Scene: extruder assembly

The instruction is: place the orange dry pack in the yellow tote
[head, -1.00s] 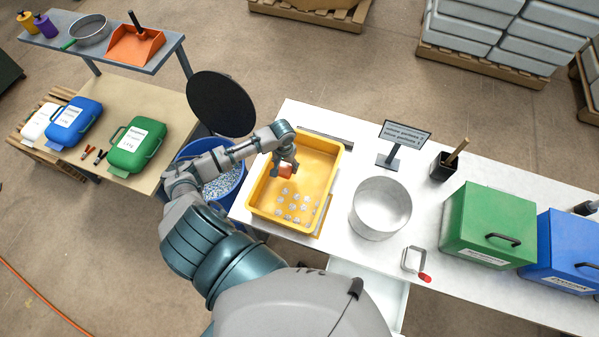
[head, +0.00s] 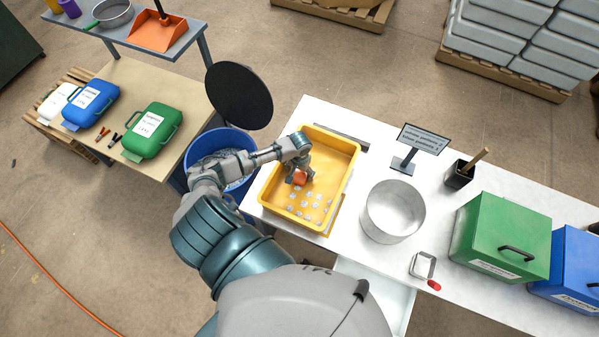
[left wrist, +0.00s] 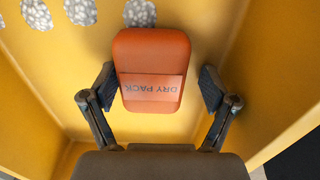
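The orange dry pack (head: 300,178) is inside the yellow tote (head: 352,160), toward its left side. In the left wrist view the dry pack (left wrist: 152,65) shows its "DRY PACK" label upside down, with the tote's yellow floor and walls around it. My left gripper (head: 301,171) is inside the tote, its fingers on either side of the pack. A clear gap shows between the right-hand finger and the pack; the left-hand finger is close to or touching its edge. Whether the pack's underside rests on the floor is hard to tell. My right gripper is not in view.
Several speckled pale pieces (head: 318,203) lie on the tote floor. A round metal pot (head: 393,212), a sign (head: 421,142) and a green box (head: 503,235) stand to the right on the white table. A blue bucket (head: 213,142) is at the left.

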